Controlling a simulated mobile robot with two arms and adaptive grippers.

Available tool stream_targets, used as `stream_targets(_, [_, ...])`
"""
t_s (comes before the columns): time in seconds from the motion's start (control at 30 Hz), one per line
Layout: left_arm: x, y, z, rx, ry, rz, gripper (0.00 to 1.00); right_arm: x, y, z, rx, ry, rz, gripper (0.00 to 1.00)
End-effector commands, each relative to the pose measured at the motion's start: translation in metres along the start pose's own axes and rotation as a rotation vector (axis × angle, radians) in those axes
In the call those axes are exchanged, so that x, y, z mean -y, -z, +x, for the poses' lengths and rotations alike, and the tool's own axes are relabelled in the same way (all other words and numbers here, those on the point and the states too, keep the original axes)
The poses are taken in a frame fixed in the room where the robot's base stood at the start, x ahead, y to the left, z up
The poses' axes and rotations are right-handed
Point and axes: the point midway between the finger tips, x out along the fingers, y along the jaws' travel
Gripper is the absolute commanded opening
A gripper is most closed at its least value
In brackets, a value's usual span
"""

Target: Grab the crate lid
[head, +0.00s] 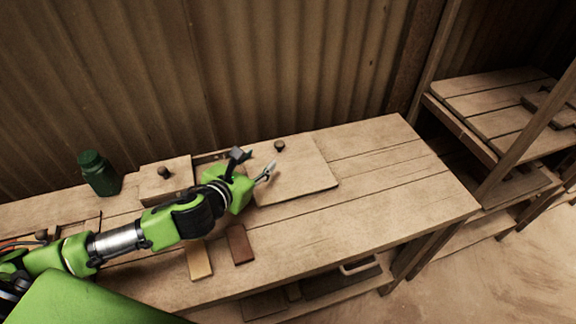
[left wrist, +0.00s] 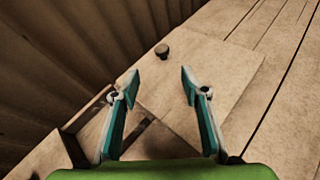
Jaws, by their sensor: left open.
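The crate lid appears to be the flat, pale wooden board (head: 305,178) with a small dark knob (head: 279,146) near its back edge. In the left wrist view the lid (left wrist: 225,75) lies ahead of the fingers, with its knob (left wrist: 162,50) just beyond and between the fingertips. My left gripper (head: 255,160) is open and empty over the lid's left part, apart from the knob. Its two teal fingers (left wrist: 160,78) are spread wide. A wooden rim (left wrist: 92,108) shows left of the lid; what lies under the lid is hidden. My right gripper is not in view.
A smaller knobbed wooden block or lid (head: 160,183) and a green jar (head: 98,172) stand left. A tan tile (head: 198,260) and a brown tile (head: 239,244) lie near the front. The bench's right side (head: 400,190) is clear. A corrugated wall (head: 290,70) rises behind.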

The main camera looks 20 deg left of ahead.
Motion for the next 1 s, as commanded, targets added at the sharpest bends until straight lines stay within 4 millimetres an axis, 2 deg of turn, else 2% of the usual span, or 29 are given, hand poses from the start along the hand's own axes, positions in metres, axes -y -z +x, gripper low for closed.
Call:
stream_targets(0.1, [0.000, -0.002, 0.024, 0.001, -0.001, -0.005, 0.41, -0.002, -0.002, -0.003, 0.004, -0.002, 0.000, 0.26])
stream_targets(0.3, [0.001, -0.001, 0.058, 0.000, 0.000, -0.004, 0.41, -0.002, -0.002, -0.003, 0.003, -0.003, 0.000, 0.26])
stream_targets(0.57, [0.002, -0.001, 0.074, -0.001, 0.002, -0.003, 0.41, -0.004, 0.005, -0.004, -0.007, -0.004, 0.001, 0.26])
stream_targets(0.83, [0.004, -0.003, 0.109, 0.000, 0.000, -0.005, 0.41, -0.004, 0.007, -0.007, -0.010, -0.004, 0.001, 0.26])
stream_targets(1.0, [0.005, -0.002, 0.122, -0.001, 0.002, -0.004, 0.41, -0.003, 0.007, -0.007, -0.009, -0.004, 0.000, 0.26])
